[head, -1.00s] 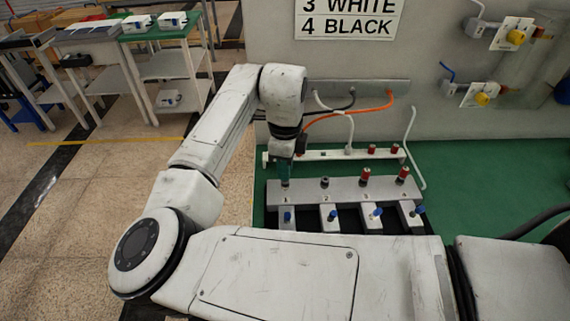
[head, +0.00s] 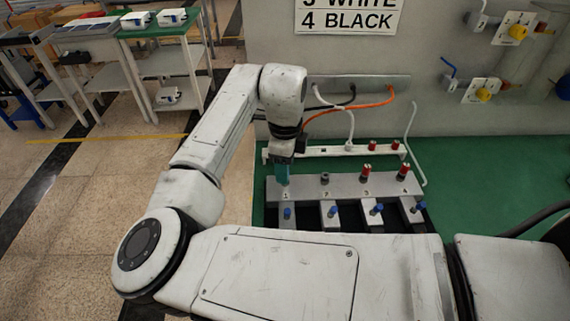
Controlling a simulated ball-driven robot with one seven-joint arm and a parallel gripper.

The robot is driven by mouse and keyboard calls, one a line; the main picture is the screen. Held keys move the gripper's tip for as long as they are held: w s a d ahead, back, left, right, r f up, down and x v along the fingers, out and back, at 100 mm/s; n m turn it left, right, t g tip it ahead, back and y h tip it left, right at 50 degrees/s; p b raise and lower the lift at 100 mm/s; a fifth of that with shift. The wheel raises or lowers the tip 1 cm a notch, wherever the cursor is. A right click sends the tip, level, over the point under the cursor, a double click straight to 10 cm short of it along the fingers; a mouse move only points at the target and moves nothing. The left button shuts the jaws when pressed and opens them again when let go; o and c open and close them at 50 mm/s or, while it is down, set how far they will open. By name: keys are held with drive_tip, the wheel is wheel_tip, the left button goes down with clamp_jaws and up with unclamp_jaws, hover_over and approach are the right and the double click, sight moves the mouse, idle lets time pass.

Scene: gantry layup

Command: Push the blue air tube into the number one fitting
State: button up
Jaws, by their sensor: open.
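A grey manifold block (head: 345,189) stands on the green bench, with stations numbered 1 to 4 from left to right. My gripper (head: 283,178) points down over station 1, its teal fingers at or just above the block's top. It is open. The number one fitting is hidden behind the fingers. I cannot make out the blue air tube; my wrist and fingers may cover it. Station 2 has a dark fitting (head: 325,179). Stations 3 and 4 have red-topped fittings (head: 366,172) (head: 403,171). A blue knob (head: 287,213) sits in front of station 1.
An orange tube (head: 345,106), a white tube (head: 350,125) and a black tube (head: 350,99) hang from a wall plate behind the manifold. A white rail (head: 330,151) lies behind the block. The green bench (head: 480,185) is clear to the right.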

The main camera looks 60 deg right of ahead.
wheel_tip(320, 180, up, 11)
drive_tip(key=shift+f+b, duration=0.1)
drive_tip(key=shift+b, duration=0.3)
idle(0.6)
